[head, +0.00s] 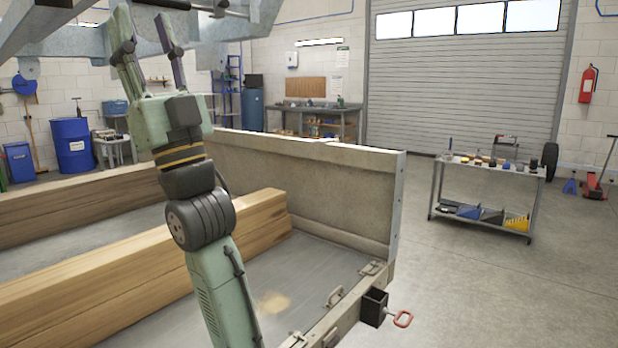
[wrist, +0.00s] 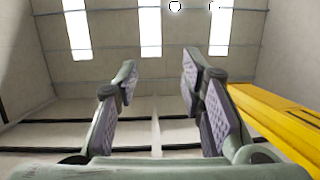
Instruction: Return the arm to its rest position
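My green arm rises from the bottom middle of the head view, in front of the trailer bed. My gripper (head: 144,35) is at its upper end and points upward. Its two fingers stand apart with nothing between them. In the wrist view my gripper (wrist: 157,78) is also open and empty, with purple-grey pads, and faces the ceiling and its bright light panels.
Galvanised metal framework (head: 60,45) hangs at the upper left, close to the gripper in the picture. Wooden beams (head: 140,270) lie on the trailer bed, before an upright side panel (head: 310,185). A yellow beam (wrist: 275,118) shows right of the fingers. A tool cart (head: 487,170) stands right.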

